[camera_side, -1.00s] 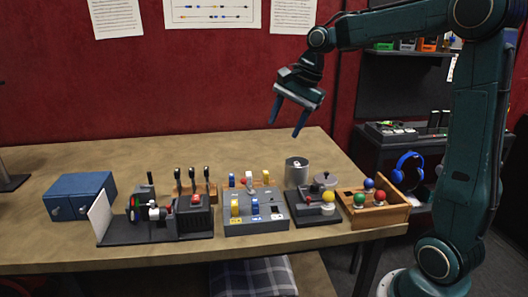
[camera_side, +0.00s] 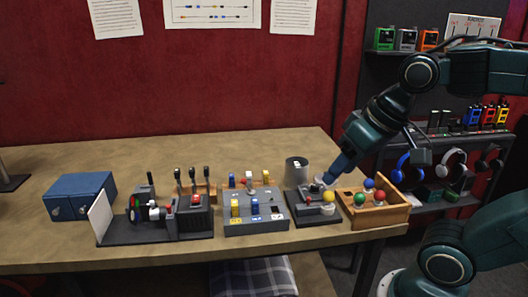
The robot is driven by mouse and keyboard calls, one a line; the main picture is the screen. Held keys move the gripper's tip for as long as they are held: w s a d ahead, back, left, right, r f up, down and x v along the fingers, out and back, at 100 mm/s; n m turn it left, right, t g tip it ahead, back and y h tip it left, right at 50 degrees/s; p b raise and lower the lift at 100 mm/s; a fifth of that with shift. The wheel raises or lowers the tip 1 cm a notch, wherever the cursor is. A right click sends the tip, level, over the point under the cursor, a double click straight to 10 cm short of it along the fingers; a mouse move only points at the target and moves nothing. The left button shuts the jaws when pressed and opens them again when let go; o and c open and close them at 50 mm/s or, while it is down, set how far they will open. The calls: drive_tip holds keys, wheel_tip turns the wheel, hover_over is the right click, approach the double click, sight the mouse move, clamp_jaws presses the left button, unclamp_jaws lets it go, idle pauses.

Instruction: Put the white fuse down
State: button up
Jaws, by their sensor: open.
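A white fuse-like piece (camera_side: 249,177) stands at the back of the grey panel (camera_side: 276,222), between a blue and a yellow piece. Blue and yellow pieces also stand in the panel's front row. I cannot tell for certain which white part is the task's fuse. My gripper (camera_side: 328,178) is low over the back of the dark board (camera_side: 310,217), right of the panel and well away from the white piece. It is open and seen edge-on. It partly hides the grey round part there, and I cannot tell whether it touches it.
A metal can (camera_side: 296,172) stands just left of my gripper. A wooden tray (camera_side: 383,217) with coloured balls is to the right, at the table edge. A levered device (camera_side: 195,222) and a blue box (camera_side: 80,196) are left. The table's back is clear.

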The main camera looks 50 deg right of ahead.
drive_tip(key=shift+s+f+n, duration=0.4)
drive_tip(key=shift+s+n, duration=0.1)
drive_tip(key=shift+s, duration=0.15)
drive_tip(key=shift+s+f+n, duration=0.35)
drive_tip(key=shift+s+n, duration=0.15)
drive_tip(key=shift+s, duration=0.15)
